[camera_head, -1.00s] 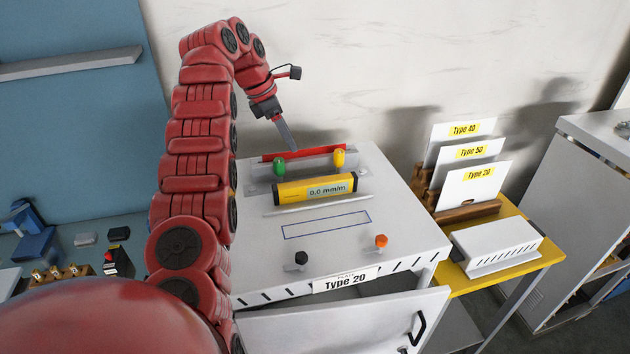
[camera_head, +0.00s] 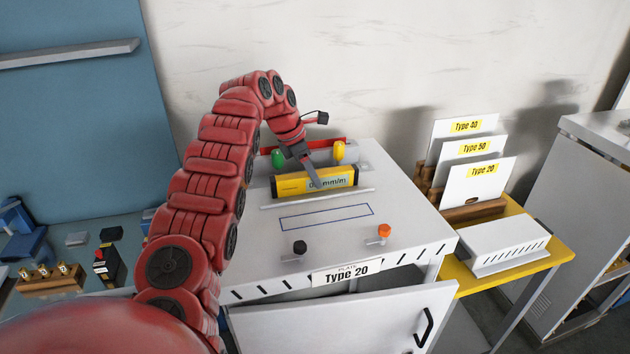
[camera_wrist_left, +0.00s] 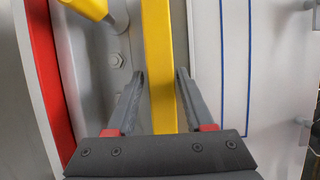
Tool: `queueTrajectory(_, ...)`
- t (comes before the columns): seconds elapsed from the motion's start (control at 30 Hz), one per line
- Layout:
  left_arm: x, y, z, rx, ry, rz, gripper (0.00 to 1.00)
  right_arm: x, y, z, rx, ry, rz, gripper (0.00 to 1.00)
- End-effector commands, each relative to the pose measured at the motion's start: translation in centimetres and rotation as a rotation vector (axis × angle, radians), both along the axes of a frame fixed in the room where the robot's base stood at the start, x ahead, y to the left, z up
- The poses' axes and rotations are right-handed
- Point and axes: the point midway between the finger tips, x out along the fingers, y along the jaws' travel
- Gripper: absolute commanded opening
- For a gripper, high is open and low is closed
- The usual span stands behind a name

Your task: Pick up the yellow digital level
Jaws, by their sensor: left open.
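The yellow digital level (camera_head: 290,185) lies on the grey top of the cabinet, in front of the green and yellow knobs. My left gripper (camera_head: 318,186) is over it and covers part of its display. In the left wrist view the yellow level (camera_wrist_left: 158,60) runs between the two open fingers of my left gripper (camera_wrist_left: 155,85), one on each side. A gap shows on both sides of it. My right gripper is not in view.
A green knob (camera_head: 278,158) and a yellow knob (camera_head: 339,151) stand behind the level, near a red strip (camera_wrist_left: 45,70). A black knob (camera_head: 299,247) and an orange knob (camera_head: 384,231) are at the front. Type cards (camera_head: 478,185) stand to the right.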

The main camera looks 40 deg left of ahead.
Motion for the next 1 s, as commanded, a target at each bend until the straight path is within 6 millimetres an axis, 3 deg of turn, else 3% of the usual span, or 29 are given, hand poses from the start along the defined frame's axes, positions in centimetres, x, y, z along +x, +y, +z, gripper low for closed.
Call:
queueTrajectory(0.13,0.35,-0.3,-1.06,-0.001,-0.001,0.001,0.53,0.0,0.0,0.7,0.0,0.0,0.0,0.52)
queueTrajectory(0.37,0.4,-0.34,-1.22,0.0,-0.001,0.0,0.51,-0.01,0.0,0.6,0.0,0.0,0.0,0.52)
queueTrajectory(0.6,0.4,-0.36,-1.22,0.0,-0.001,0.0,0.07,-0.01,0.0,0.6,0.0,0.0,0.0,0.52)
queueTrajectory(0.67,0.39,-0.35,-1.22,-0.001,-0.001,0.0,0.0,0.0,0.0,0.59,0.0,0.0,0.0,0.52)
queueTrajectory(1.0,0.39,-0.37,-1.2,-0.001,-0.001,0.0,0.0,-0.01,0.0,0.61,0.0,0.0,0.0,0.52)
